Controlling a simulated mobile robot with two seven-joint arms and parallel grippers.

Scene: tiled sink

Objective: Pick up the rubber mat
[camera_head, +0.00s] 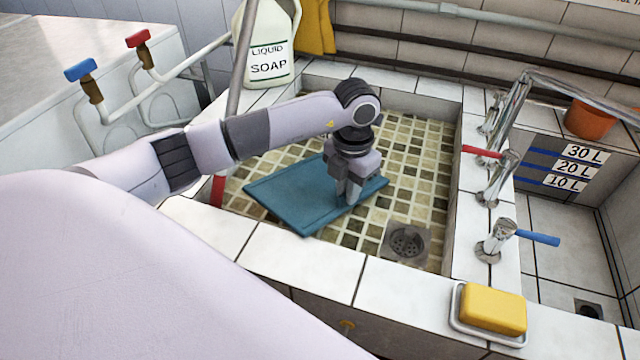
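The rubber mat (300,205) is a flat teal rectangle with a raised rim. It lies in the tiled sink basin, tilted in the picture, with its near corner close to the front wall. My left arm reaches in from the left, and my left gripper (347,198) points down over the right part of the mat. Its fingertips are at or just above the mat's surface, with a small gap between them. I cannot tell whether they touch the mat. The mat's part behind the gripper is hidden. My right gripper is not in view.
A drain (407,241) lies right of the mat. White tiled ledges surround the basin. A soap bottle (266,50) stands at the back left, yellow soap (492,309) in a dish at front right. Taps (497,240) line the right ledge; a second basin lies beyond.

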